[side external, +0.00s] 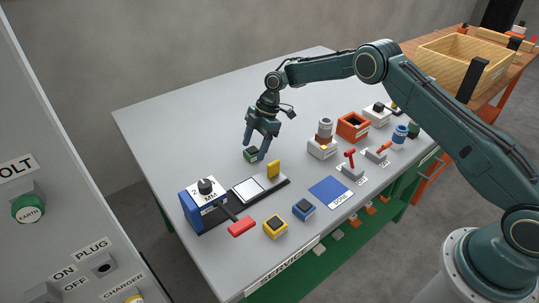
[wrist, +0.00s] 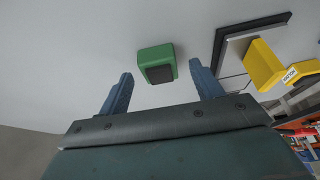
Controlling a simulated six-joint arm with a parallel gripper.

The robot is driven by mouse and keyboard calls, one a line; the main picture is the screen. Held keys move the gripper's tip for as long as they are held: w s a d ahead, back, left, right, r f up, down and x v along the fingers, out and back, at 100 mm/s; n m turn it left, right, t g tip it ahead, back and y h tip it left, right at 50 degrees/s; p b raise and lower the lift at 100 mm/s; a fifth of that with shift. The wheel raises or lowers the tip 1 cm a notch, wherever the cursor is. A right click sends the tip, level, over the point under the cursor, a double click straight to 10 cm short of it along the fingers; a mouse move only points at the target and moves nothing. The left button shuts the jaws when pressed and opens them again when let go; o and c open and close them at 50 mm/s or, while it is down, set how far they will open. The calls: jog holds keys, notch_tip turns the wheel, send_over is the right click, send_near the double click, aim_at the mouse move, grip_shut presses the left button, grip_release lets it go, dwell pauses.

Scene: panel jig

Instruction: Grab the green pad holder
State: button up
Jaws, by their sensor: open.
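The green pad holder (side external: 251,155) is a small green block with a dark pad, standing on the grey table left of the middle. In the wrist view the green pad holder (wrist: 156,63) shows its dark face, ahead of and between the fingertips. My gripper (side external: 262,142) is open, with its fingers pointing down just above the holder in the side view. I cannot tell the exact gap to the holder.
A black-edged plate (side external: 252,190) with a yellow upright block (side external: 273,168) stands close to the holder. A blue box with a knob (side external: 204,203), a yellow pad holder (side external: 275,226) and a blue one (side external: 304,209) stand nearer the front. The table behind the holder is clear.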

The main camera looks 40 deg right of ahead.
jog(key=shift+a+f, duration=0.2)
jog(key=shift+f, duration=0.25)
jog(key=shift+c, duration=0.4)
jog(key=c, duration=1.1)
